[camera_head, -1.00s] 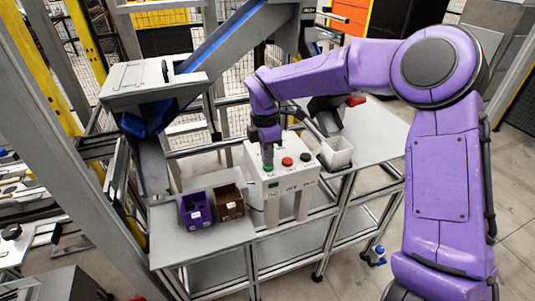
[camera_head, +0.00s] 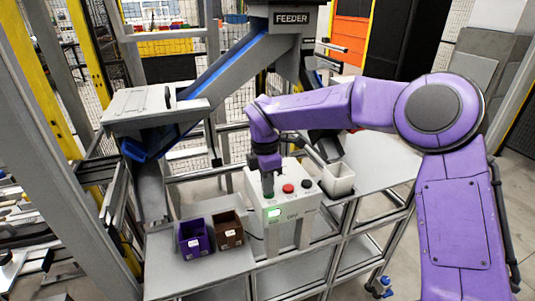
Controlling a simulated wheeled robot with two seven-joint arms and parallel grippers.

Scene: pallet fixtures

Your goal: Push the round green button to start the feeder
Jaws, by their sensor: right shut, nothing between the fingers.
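The white control box (camera_head: 282,203) stands on the table, with a red button (camera_head: 288,188) and a black knob (camera_head: 306,183) on its top. My right gripper (camera_head: 268,192) is shut and empty, pointing down onto the left part of the box top. The round green button is hidden at the fingertips, so I cannot see directly how far it is pressed. A small panel (camera_head: 274,212) on the front of the box glows bright green. The feeder (camera_head: 292,18) stands behind, with its name sign in view. My left gripper is not in view.
A purple bin (camera_head: 196,236) and a brown bin (camera_head: 228,229) sit on the table left of the box. A blue-lined chute (camera_head: 220,62) slopes down to the left. The right tabletop (camera_head: 378,157) is largely clear.

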